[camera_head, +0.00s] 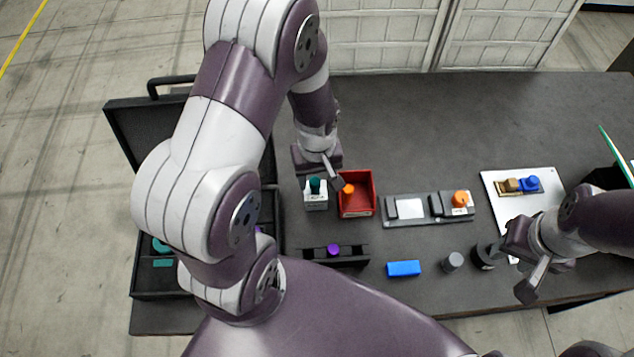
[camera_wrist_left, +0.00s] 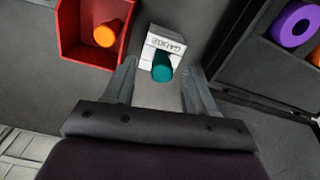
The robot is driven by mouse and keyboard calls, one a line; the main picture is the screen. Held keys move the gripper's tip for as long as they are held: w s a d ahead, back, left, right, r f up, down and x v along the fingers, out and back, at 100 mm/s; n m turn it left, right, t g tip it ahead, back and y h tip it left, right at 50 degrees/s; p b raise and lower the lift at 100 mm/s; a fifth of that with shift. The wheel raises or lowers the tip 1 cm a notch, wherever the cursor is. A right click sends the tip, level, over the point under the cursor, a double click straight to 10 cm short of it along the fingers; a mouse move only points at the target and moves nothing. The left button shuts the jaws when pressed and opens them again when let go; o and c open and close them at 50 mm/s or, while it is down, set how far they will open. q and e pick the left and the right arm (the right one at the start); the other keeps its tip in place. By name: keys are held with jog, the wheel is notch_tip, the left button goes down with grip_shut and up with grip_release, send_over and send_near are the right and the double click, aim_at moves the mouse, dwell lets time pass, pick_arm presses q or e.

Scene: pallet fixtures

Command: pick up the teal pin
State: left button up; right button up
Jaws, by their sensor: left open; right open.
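The teal pin (camera_head: 315,185) stands in a small white block labelled as a gauge (camera_head: 316,203), left of the red bin. In the left wrist view the teal pin (camera_wrist_left: 162,67) shows at the near side of the white gauge block (camera_wrist_left: 160,45), in the gap ahead of the fingers. My left gripper (camera_head: 333,178) is open and empty above and just behind the block; its two fingers (camera_wrist_left: 158,85) show on either side of the pin, apart from it as far as I can tell. My right gripper (camera_head: 522,262) is open at the table's right side, far from the pin.
A red bin (camera_head: 358,210) holding an orange piece (camera_head: 348,188) stands right beside the gauge block. A black open case (camera_head: 150,295) lies at the left. A grey fixture (camera_head: 420,222), a purple piece (camera_head: 334,250) and a blue block (camera_head: 403,268) are nearby. The table's back is clear.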

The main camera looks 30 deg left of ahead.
aim_at(315, 188)
pick_arm(q)
jog(key=f, duration=0.2)
jog(key=shift+a+f, duration=0.35)
jog(key=shift+f, duration=0.05)
jog(key=shift+d, duration=0.15)
jog(key=shift+c, duration=1)
jog(key=shift+d, duration=0.1)
jog(key=c, duration=0.5)
jog(key=shift+r, duration=0.1)
grip_shut()
pick_arm(e)
jog(key=shift+a+r, duration=0.25)
jog(key=shift+r, duration=0.05)
